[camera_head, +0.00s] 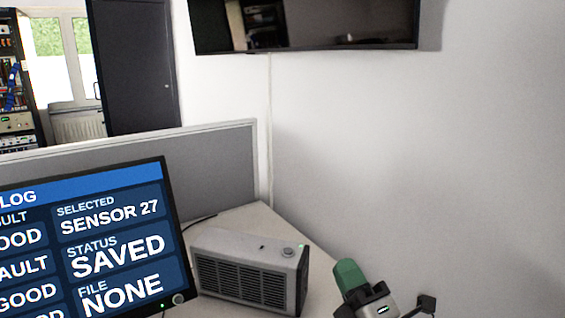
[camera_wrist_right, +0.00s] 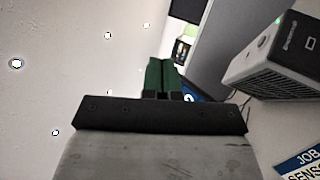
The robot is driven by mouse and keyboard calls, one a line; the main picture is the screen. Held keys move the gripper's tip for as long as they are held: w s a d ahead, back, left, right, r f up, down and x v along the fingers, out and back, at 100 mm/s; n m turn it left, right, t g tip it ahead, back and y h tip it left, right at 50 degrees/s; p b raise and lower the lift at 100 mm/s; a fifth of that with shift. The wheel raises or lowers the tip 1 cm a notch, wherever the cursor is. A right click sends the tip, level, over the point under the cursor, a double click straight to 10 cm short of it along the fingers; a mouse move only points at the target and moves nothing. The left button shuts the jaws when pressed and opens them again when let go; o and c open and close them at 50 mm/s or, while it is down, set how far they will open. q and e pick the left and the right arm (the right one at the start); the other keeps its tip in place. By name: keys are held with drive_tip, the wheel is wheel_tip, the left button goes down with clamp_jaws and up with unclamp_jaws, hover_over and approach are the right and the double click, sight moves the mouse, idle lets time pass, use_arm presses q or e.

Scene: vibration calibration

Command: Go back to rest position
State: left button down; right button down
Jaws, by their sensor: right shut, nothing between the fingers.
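My right gripper (camera_head: 349,272) shows at the bottom of the head view, right of the grey box, with its green fingers raised. In the right wrist view its green fingers (camera_wrist_right: 161,77) are together, with nothing between them. It is apart from the box and near the white wall. My left gripper is not in view.
A grey vented box (camera_head: 243,277) stands on the pale desk (camera_head: 256,221); it also shows in the wrist view (camera_wrist_right: 272,62). A monitor (camera_head: 120,245) at left reads "SENSOR 27", "SAVED", "NONE". A grey partition (camera_head: 215,172) stands behind; a dark screen (camera_head: 330,30) hangs above.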

drive_tip(key=s+d+f+m+g+h, duration=0.3)
drive_tip(key=d+f+m+h, duration=0.25)
drive_tip(key=f+m, duration=0.25)
drive_tip(key=s+d+f+m+g+h, duration=0.35)
drive_tip(key=f+m+h, duration=0.25)
drive_tip(key=f+m, duration=0.2)
drive_tip(key=s+f+m+g+y, duration=0.1)
drive_tip(key=s+f+m+g, duration=0.2)
drive_tip(key=s+f+g, duration=0.5)
drive_tip(key=s+f+m+g+y, duration=0.15)
drive_tip(key=s+f+g, duration=0.25)
drive_tip(key=s, duration=0.7)
wheel_tip(320, 180, down, 21)
drive_tip(key=p, duration=0.4)
drive_tip(key=s+d+f+g+p, duration=0.1)
drive_tip(key=s+d+f+p, duration=0.1)
drive_tip(key=s+f, duration=0.4)
drive_tip(key=s+d+f+g+p, duration=0.1)
drive_tip(key=s+f+p, duration=0.1)
drive_tip(key=s+f, duration=0.5)
drive_tip(key=s, duration=0.3)
drive_tip(key=shift+s+d+h, duration=0.25)
drive_tip(key=shift+d+h, duration=0.05)
drive_tip(key=shift+d, duration=0.1)
